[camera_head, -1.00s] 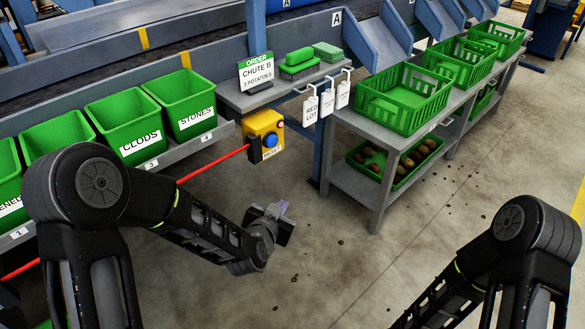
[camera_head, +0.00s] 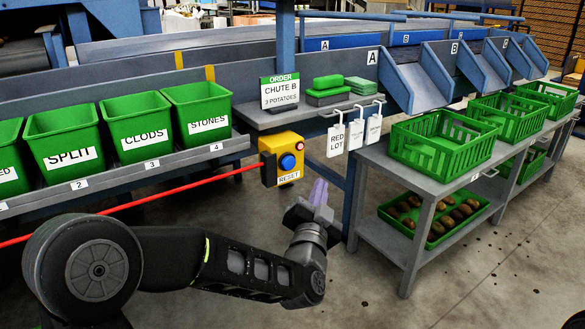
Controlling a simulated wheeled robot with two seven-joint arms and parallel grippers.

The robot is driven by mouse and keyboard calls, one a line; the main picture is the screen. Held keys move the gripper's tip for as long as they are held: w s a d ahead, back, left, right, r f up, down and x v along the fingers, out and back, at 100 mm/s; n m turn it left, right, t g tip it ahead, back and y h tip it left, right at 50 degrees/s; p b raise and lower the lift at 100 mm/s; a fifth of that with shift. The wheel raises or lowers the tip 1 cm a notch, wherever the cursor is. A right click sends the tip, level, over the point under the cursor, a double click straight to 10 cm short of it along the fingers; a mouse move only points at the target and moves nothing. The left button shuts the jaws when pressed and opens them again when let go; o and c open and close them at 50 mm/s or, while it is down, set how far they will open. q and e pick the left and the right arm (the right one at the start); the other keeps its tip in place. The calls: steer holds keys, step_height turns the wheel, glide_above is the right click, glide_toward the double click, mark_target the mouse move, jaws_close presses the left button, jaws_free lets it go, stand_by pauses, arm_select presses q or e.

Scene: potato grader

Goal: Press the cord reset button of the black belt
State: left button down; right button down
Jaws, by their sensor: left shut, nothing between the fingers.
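The yellow cord switch box (camera_head: 270,160) hangs below the shelf end, with a large blue button (camera_head: 288,162) on its front and a smaller red part above it. A white RESET label (camera_head: 289,177) sits under the button. The red cord (camera_head: 190,187) runs from the box to the lower left. My left gripper (camera_head: 319,192) is shut and empty, fingers pointing up, to the right of the box and a little lower, apart from the button. My right gripper is out of view. The black belt is not clearly seen.
Green bins (camera_head: 138,131) line the left rack. A grey table (camera_head: 405,180) with green crates (camera_head: 441,139) stands to the right.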

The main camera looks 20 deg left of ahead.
mark_target(296, 161)
arm_select(q)
steer(key=shift+w+a, duration=0.1)
steer(key=w+a, duration=0.5)
steer(key=a, duration=0.1)
steer(key=shift+w+a, duration=0.25)
steer(key=shift+a, duration=0.05)
steer(key=shift+a, duration=0.1)
stand_by(2.1)
steer(key=shift+w+a+b, duration=0.2)
steer(key=shift+w+b, duration=0.05)
steer(key=shift+b, duration=0.1)
steer(key=shift+w+a, duration=0.3)
steer(key=shift+a, duration=0.15)
stand_by(0.7)
steer(key=shift+d, duration=0.1)
steer(key=shift+s+d, duration=0.6)
steer(key=shift+d, duration=0.05)
